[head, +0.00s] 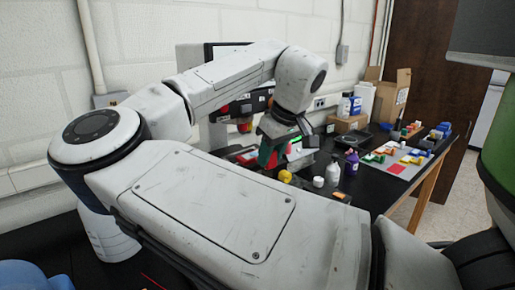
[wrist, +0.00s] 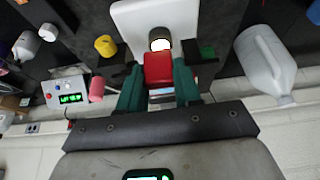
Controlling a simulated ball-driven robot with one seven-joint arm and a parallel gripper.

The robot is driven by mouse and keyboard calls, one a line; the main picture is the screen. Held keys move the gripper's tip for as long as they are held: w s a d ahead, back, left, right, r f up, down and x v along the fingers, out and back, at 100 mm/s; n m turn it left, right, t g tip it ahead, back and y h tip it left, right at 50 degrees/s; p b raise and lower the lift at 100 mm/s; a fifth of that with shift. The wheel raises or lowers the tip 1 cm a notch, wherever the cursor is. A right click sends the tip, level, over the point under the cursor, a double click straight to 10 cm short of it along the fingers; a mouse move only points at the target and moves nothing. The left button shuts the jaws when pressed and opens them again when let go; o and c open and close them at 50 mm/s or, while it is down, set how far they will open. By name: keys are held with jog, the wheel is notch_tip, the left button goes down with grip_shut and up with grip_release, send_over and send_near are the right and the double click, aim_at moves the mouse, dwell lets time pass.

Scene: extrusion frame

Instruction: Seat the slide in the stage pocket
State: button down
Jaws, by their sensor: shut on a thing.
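In the wrist view my gripper (wrist: 158,88) has its two teal fingers closed on a red block-like piece (wrist: 158,68), which I take to be the slide or its grip. A white body (wrist: 135,22) with a round bright light (wrist: 160,44) lies just beyond the piece. Dark parts, likely the stage (wrist: 207,66), show on both sides, with a green patch on the right one. The pocket is hidden, and I cannot tell whether the piece touches the stage. In the head view my gripper (head: 272,156) is small and partly hidden by my arm.
A white jug (wrist: 264,62) is at right in the wrist view. A yellow cup (wrist: 105,45) and a display box (wrist: 68,98) are at left. In the head view a purple bottle (head: 351,163), a white bottle (head: 333,171) and colored blocks (head: 408,155) share the black table.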

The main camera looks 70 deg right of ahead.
aim_at(256, 155)
jog(key=w+d, duration=0.1)
jog(key=w, duration=0.2)
jog(key=w+d+p, duration=0.1)
jog(key=shift+w+d+r, duration=0.1)
jog(key=shift+w+d, duration=0.1)
jog(key=shift+d, duration=0.1)
jog(key=shift+s+f+p, duration=0.15)
jog(key=shift+f+p, duration=0.15)
jog(key=shift+f, duration=0.55)
jog(key=shift+f, duration=0.15)
jog(key=c, duration=0.8)
grip_release()
jog(key=b+v, duration=0.1)
jog(key=v, duration=1.1)
jog(key=shift+r+b, duration=0.25)
jog(key=shift+b, duration=0.1)
jog(key=shift+a+f, duration=0.1)
jog(key=shift+f, duration=0.05)
